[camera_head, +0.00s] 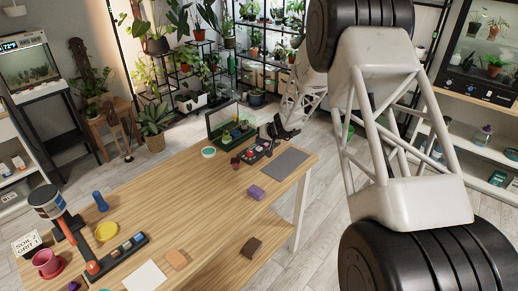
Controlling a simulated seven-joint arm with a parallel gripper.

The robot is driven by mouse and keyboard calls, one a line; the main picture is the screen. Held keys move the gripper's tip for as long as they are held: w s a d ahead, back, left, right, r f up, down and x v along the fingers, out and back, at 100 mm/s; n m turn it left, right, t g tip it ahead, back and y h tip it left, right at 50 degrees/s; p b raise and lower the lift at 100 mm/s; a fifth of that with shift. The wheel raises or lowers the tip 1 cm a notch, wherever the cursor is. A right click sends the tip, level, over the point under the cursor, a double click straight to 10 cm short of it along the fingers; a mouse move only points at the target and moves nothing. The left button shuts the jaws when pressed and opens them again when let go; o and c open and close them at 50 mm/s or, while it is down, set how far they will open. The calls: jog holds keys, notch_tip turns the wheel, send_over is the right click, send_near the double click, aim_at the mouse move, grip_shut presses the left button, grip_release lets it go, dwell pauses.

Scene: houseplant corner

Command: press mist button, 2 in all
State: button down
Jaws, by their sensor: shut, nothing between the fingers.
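A dark control strip (250,156) lies on the far right part of the wooden table, in front of a glass case with green plants (232,122). Small coloured buttons sit on the strip, too small to tell which one is the mist button. My gripper (272,137) is dark and small in the view, just above the right end of this strip. It is shut and empty. I cannot tell whether its fingertips touch a button.
The table middle is clear.

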aim_at(260, 147)
jog(key=shift+f, duration=0.95)
dwell(1.9)
jog(key=shift+r, duration=0.95)
jog(key=shift+r, duration=2.5)
jog(key=shift+r, duration=0.1)
dwell(1.0)
jog(key=shift+r, duration=1.8)
